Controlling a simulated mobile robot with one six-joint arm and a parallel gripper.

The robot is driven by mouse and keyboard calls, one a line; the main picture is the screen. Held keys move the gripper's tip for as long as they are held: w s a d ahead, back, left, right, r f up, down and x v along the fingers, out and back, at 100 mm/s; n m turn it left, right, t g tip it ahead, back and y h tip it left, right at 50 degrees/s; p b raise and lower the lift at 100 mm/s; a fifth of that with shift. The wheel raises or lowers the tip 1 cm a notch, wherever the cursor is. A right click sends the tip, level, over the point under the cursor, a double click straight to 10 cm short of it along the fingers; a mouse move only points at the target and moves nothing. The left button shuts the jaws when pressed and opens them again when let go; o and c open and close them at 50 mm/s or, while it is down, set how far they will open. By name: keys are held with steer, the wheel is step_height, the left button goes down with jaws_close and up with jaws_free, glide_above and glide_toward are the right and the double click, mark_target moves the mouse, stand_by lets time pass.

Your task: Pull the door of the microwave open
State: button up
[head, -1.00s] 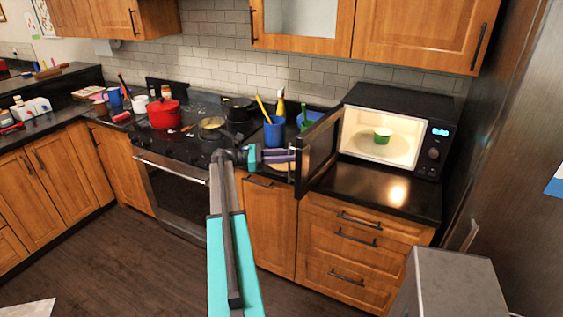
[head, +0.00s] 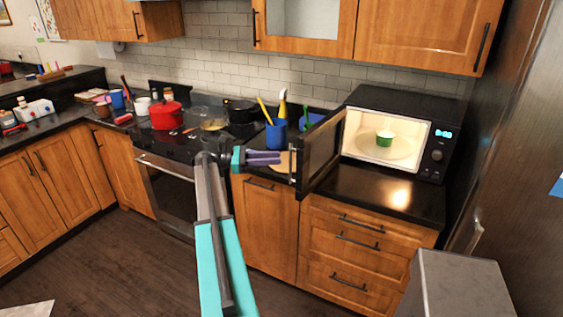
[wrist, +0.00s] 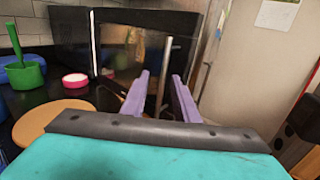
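The black microwave (head: 400,112) stands on the counter at the right. Its door (head: 322,150) is swung wide open toward the front, showing the lit inside with a green and white cup (head: 384,138). The door also shows in the wrist view (wrist: 135,55), with its upright metal handle (wrist: 163,75) between the lines of my fingers. My gripper (head: 279,158) is just left of the door's free edge, its purple fingers pointing at it. In the wrist view my gripper (wrist: 161,78) has its fingers apart with nothing clamped. Whether the fingertips touch the handle cannot be told.
A blue utensil cup (head: 276,135) and a round wooden board (wrist: 45,122) are on the counter near my gripper. The stove with a red pot (head: 166,115) is to the left. A tall fridge (head: 510,150) stands close on the right. Counter before the microwave is clear.

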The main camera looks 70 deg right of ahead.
steer(key=b+v, duration=0.1)
steer(key=v, duration=0.6)
steer(key=shift+w+b, duration=0.4)
steer(key=shift+a, duration=0.1)
